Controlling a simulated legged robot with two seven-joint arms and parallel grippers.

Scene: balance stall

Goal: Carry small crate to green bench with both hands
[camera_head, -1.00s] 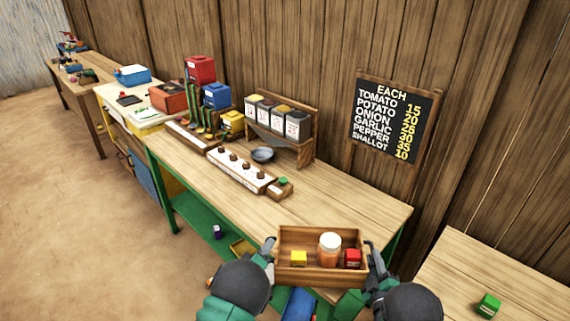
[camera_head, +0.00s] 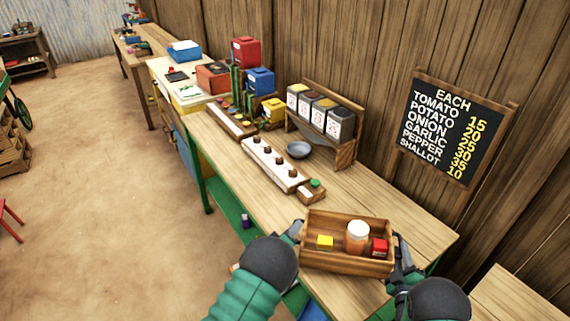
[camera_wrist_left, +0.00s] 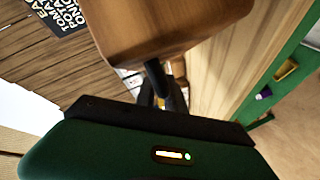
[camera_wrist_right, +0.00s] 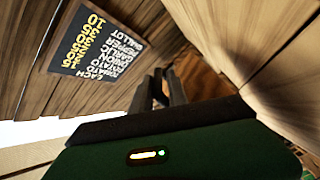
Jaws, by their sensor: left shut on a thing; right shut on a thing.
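The small wooden crate (camera_head: 345,262) is held level between my two grippers, above or at the near end of the green-framed bench (camera_head: 395,215). My left gripper (camera_head: 297,230) is shut on the crate's left end, and the crate fills the top of the left wrist view (camera_wrist_left: 165,25). My right gripper (camera_head: 400,256) is shut on the right end. I cannot tell whether the crate's underside touches the bench top.
On the bench, a long white-topped rack with brown knobs (camera_head: 275,165), a small box with a green button (camera_head: 312,189), a grey bowl (camera_head: 299,150) and a bin shelf (camera_head: 320,115) stand further left. A price board (camera_head: 450,125) stands behind. Bare bench top lies around the crate.

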